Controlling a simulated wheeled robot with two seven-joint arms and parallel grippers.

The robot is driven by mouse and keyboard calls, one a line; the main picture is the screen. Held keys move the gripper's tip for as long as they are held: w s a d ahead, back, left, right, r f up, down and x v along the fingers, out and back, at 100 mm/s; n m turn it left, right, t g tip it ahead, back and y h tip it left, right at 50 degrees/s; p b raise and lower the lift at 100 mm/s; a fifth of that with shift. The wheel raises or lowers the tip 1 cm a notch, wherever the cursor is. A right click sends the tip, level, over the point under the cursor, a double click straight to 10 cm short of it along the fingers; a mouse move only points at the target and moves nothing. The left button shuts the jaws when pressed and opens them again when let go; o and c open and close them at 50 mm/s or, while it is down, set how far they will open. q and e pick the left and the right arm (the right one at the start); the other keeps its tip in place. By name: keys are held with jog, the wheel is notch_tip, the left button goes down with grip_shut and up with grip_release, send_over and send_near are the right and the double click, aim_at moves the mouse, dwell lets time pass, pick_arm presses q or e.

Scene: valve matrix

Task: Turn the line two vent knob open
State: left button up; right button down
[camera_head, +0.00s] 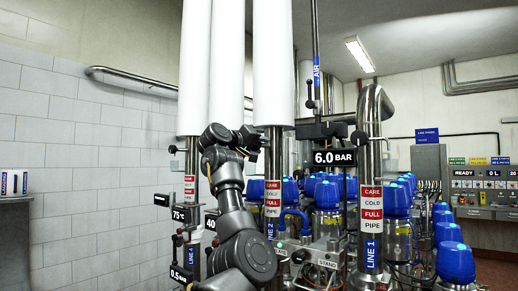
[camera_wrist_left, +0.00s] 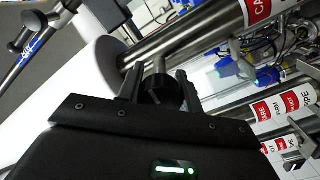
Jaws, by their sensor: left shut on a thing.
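My left gripper (camera_head: 255,140) is raised against the upright steel pipe (camera_head: 273,160) that carries the "LINE 2" label (camera_head: 270,229), just below its white sleeve. In the left wrist view my gripper (camera_wrist_left: 158,88) has its two fingers on either side of a black knob (camera_wrist_left: 156,93) and is shut on it. The knob sits on a short metal stem (camera_wrist_left: 160,62) from the pipe. In the head view my wrist and gripper hide the knob, and its turned angle is hard to tell. My right gripper is not in view.
A "6.0 BAR" sign (camera_head: 334,157) and the LINE 1 pipe (camera_head: 370,190) stand to the right. Other white-sleeved pipes (camera_head: 195,70) stand close on the left. Blue-capped units (camera_head: 397,198) fill the right. A tiled wall (camera_head: 80,150) is at left.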

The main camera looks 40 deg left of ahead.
pick_arm(q)
jog(key=shift+s+r+n, duration=0.1)
jog(key=shift+r+n, duration=0.15)
jog(key=shift+n, duration=0.45)
jog(key=o, duration=0.8)
jog(key=shift+o, duration=0.9)
jog(key=shift+f, duration=0.15)
jog(key=shift+s+f+b, duration=0.1)
jog(key=shift+b, duration=0.25)
jog(key=s+b, duration=0.5)
jog(key=s, duration=0.5)
jog(key=shift+s, duration=0.25)
jog(key=shift+d, duration=0.1)
